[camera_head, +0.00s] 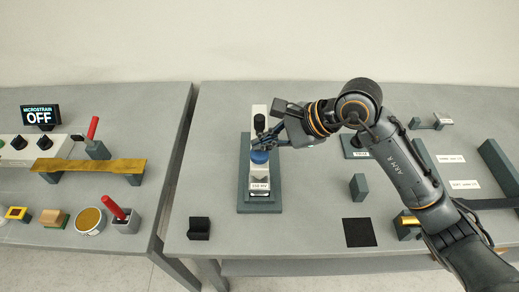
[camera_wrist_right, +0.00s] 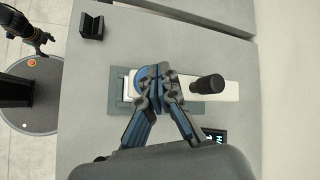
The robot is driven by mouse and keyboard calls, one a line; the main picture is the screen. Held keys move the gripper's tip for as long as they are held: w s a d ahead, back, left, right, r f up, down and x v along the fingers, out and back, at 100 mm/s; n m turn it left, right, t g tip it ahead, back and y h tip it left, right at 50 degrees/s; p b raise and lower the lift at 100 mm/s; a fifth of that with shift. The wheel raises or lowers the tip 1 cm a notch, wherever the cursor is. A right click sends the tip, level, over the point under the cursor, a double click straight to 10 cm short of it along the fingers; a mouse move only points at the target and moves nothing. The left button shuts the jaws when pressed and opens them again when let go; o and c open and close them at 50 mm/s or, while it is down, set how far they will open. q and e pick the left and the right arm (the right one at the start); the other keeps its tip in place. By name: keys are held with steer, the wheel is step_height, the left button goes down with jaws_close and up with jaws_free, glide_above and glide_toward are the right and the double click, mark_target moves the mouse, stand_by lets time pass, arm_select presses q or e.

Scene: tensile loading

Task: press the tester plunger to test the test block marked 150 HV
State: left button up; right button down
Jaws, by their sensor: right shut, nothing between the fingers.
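The tester has a white body (camera_head: 258,111) on a dark grey-green base plate (camera_head: 243,203). A black knob (camera_head: 259,122) sits near its back, and it also shows in the right wrist view (camera_wrist_right: 208,84). A blue round part (camera_head: 259,157), which looks like the plunger, stands in front, partly hidden by the fingers in the right wrist view (camera_wrist_right: 141,79). A small label reading 150 HV (camera_head: 260,185) is at the front; the block itself is hard to make out. My right gripper (camera_wrist_right: 160,75) is shut and empty, over or beside the blue part; contact cannot be told.
A black notched block (camera_head: 199,228) stands at the table's front left. A dark square pad (camera_head: 359,232) and a grey block (camera_head: 358,187) lie to the right. A small display (camera_wrist_right: 214,135) is beside the tester. A gap separates the left table (camera_head: 120,215).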

steer(key=shift+r, duration=0.1)
steer(key=shift+r+p, duration=1.1)
steer(key=shift+r, duration=1.45)
steer(key=shift+s+f, duration=0.1)
steer(key=shift+f, duration=0.05)
